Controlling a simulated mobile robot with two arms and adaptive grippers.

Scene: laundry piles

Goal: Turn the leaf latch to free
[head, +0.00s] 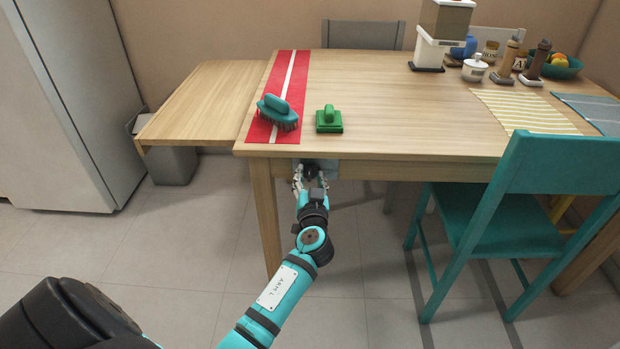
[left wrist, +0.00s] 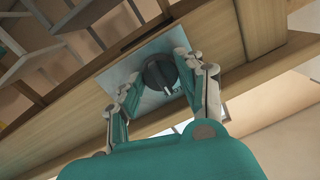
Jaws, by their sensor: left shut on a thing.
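The latch is a dark round knob (left wrist: 160,74) on a pale metal plate (left wrist: 130,85), fixed to the wooden underside of the table, in the left wrist view. In the head view it is mostly hidden by my gripper, below the table's front edge. My left gripper (head: 311,176) is shut on the knob, with one finger on each side of it; it also shows in the left wrist view (left wrist: 162,88). The leaf (head: 205,98) sticks out from the table's left side, a little below the top. My right gripper is not in view.
A red mat with a white stripe (head: 268,118) lies at the table's left end, under a teal brush (head: 279,111). A teal chair (head: 500,222) is at the right front. A grey bin (head: 172,165) stands below the leaf.

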